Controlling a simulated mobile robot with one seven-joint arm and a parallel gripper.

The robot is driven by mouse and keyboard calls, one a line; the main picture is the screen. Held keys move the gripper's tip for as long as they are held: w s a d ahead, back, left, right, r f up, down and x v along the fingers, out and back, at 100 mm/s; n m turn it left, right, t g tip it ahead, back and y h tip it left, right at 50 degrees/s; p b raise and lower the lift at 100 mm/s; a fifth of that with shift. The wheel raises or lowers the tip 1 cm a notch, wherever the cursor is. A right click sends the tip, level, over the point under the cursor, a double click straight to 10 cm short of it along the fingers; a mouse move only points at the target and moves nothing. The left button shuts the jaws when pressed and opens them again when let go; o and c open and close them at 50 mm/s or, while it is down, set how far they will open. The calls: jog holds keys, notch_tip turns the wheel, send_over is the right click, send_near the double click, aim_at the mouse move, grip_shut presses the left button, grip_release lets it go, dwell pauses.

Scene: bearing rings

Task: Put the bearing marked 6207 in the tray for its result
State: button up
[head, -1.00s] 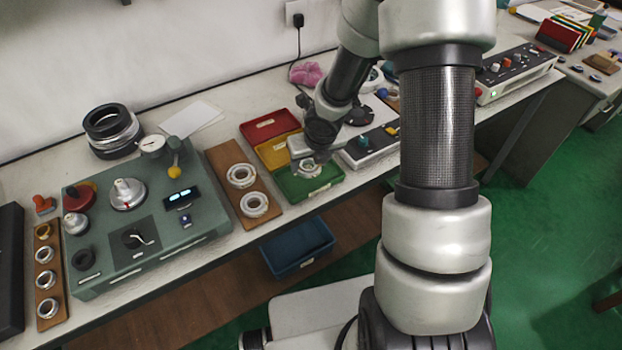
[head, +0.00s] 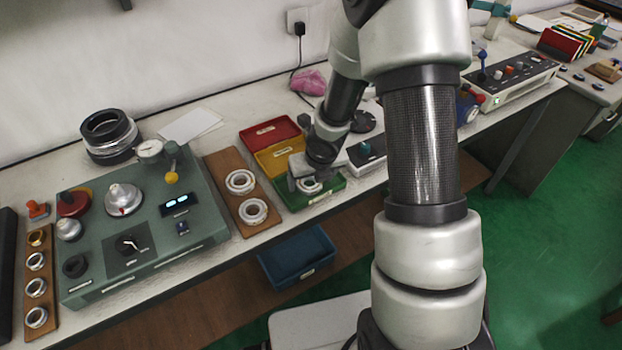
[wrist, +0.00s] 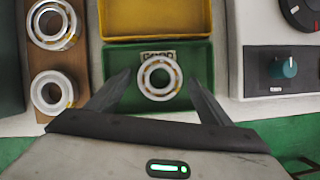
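A pale bearing ring (wrist: 142,77) lies in the green tray (wrist: 116,58) in the wrist view, near a small label on the far wall that looks like GOOD. Its own marking is not readable. My gripper (wrist: 159,78) is open, with one finger on each side of the ring and gaps showing between. In the head view the ring (head: 311,186) is partly hidden by my gripper (head: 304,176), low over the green tray (head: 335,186). The yellow tray (head: 272,158) and red tray (head: 266,134) behind it look empty.
A wooden board (head: 226,164) with two bearing rings stands left of the trays. A green test device (head: 150,235) is further left. A grey control box (head: 365,160) is close on the right. A blue bin (head: 297,257) sits below the bench edge.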

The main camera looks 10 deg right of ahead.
jog(key=shift+r+p, duration=0.3)
jog(key=shift+r, duration=0.05)
jog(key=s+d+r+m+h+p, duration=0.15)
jog(key=s+r+m, duration=0.25)
jog(key=r+m, duration=0.45)
jog(key=s+d+r+m+t+h+p, duration=0.1)
jog(key=s+d+r+m+p, duration=0.3)
jog(key=r, duration=0.7)
jog(key=s+d+r+m+h+p, duration=0.1)
jog(key=s+r+m, duration=0.2)
jog(key=r+m, duration=0.55)
jog(key=s+a+r+m+y+p, duration=0.1)
jog(key=s+a+r+m, duration=0.2)
jog(key=s+r+m, duration=0.3)
jog(key=s+a+r+m+y+p, duration=0.2)
jog(key=s+r+m, duration=0.4)
jog(key=m, duration=0.4)
jog(key=shift+s+a, duration=0.35)
jog(key=shift+a, duration=0.45)
